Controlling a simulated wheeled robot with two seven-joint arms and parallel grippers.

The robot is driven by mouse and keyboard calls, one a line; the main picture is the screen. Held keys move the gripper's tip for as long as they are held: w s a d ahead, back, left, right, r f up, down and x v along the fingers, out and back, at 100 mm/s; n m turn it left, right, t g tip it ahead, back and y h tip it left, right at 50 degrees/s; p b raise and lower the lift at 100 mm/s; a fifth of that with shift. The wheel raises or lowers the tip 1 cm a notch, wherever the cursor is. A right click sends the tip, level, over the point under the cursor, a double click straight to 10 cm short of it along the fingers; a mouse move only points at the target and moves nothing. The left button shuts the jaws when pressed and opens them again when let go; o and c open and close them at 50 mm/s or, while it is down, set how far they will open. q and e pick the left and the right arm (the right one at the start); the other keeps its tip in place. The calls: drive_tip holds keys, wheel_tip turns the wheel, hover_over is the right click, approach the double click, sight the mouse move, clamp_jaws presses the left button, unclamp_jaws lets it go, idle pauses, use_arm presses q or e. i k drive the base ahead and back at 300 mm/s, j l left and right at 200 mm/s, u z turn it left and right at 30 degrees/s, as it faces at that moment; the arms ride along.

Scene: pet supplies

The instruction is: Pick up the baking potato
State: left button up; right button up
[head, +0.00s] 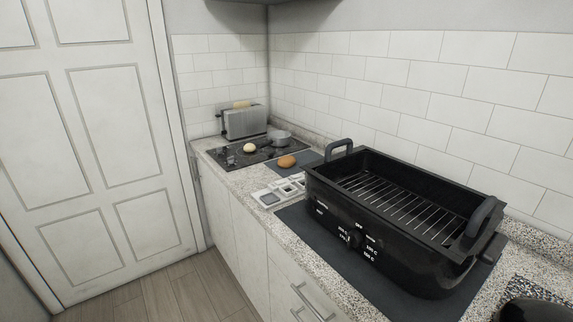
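A brown, rounded baking potato (287,161) lies on a dark mat (304,157) on the counter, behind and to the left of the large black roaster. It looks uncovered from this view. Neither of my grippers is in view.
A black roaster (335,215) with a wire rack and raised handles stands on a dark mat at the right. A white divided tray (270,196) sits in front of the potato. A cooktop (232,155), a pale round item (249,148), a small pot (280,138) and a toaster (244,123) are behind.

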sight(288, 162)
drive_tip(key=i+j+z, duration=0.35)
drive_tip(key=j+z, duration=0.2)
drive_tip(key=j, duration=0.2)
drive_tip(key=i+j+z, duration=0.1)
drive_tip(key=j+z, duration=0.15)
drive_tip(key=j, duration=0.15)
drive_tip(key=i+j+z, duration=0.1)
drive_tip(key=j+z, duration=0.2)
drive_tip(key=j, duration=0.15)
